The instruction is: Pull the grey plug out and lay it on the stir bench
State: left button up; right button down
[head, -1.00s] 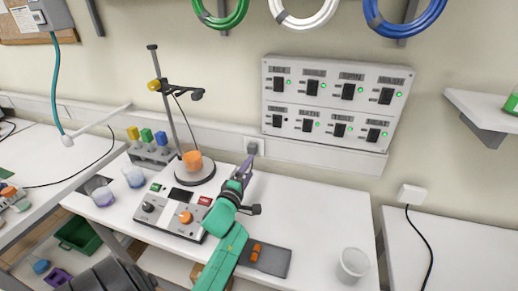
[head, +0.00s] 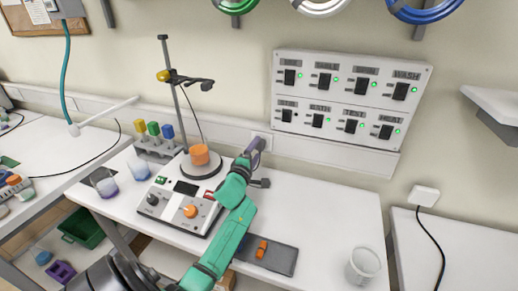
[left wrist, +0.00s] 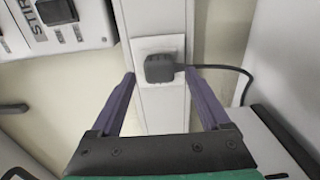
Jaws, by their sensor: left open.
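The grey plug (left wrist: 160,69) sits in a white wall socket (left wrist: 174,44) in the left wrist view, its dark cable running off to the right. My left gripper (left wrist: 160,74) is open, with one purple finger on each side of the plug and a gap at both sides. In the head view my left gripper (head: 254,148) is at the wall and hides most of the plug. The white stir bench (head: 318,205) stands below the socket, its right part bare. My right gripper is not in view.
A stirrer unit (head: 178,207) with controls and a hotplate holding an orange beaker (head: 199,155) stands left of my arm. A switch panel (head: 349,100) hangs above.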

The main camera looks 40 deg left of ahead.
pick_arm(q)
jog(key=shift+x, duration=1.1)
jog(key=shift+d, duration=0.1)
jog(key=shift+r, duration=0.1)
dwell(0.4)
